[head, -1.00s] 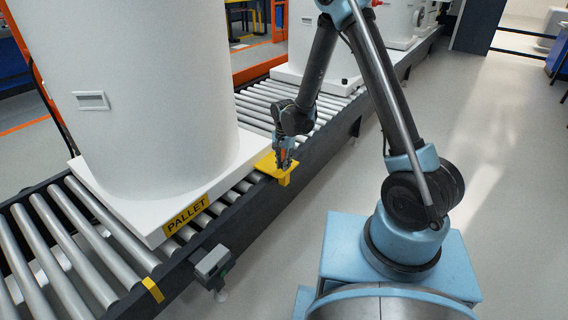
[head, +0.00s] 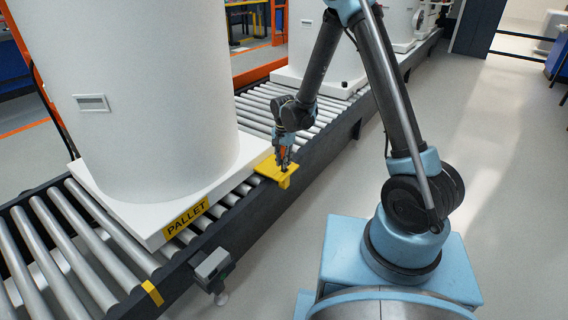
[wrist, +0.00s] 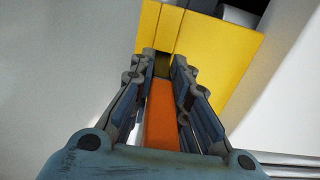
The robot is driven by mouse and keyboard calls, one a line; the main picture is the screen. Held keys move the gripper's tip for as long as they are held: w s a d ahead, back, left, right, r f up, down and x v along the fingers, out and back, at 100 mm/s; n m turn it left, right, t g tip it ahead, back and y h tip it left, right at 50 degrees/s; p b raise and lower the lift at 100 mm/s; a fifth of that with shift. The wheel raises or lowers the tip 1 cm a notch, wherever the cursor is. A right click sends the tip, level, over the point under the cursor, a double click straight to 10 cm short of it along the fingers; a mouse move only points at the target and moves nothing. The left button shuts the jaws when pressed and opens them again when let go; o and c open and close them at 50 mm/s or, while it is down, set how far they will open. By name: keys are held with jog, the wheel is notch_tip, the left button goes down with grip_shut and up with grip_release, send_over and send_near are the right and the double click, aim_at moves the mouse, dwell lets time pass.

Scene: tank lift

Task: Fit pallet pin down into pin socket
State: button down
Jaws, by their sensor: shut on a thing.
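My gripper (head: 284,162) is shut on the pallet pin (wrist: 162,115), whose orange part shows between the fingers in the wrist view. In the head view the pin is mostly hidden by the fingers. The yellow bracket (head: 268,168) on the conveyor's side edge lies right below the gripper. It also shows in the wrist view (wrist: 210,52), with a dark spot just past the fingertips. The pin socket itself is hidden, and I cannot tell whether the pin's lower end is in it.
A white pallet (head: 150,235) with a large white tank (head: 140,100) stands on the roller conveyor (head: 75,240), beside the bracket. A grey box (head: 212,266) is fixed to the conveyor's side. The floor (head: 480,190) to the right is open.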

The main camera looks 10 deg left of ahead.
jog(key=shift+r, duration=0.6)
jog(key=shift+f, duration=2)
dwell(1.1)
jog(key=c, duration=1.4)
grip_release()
jog(key=shift+c, duration=0.2)
notch_tip(320, 180, up, 12)
jog(key=shift+f, duration=0.1)
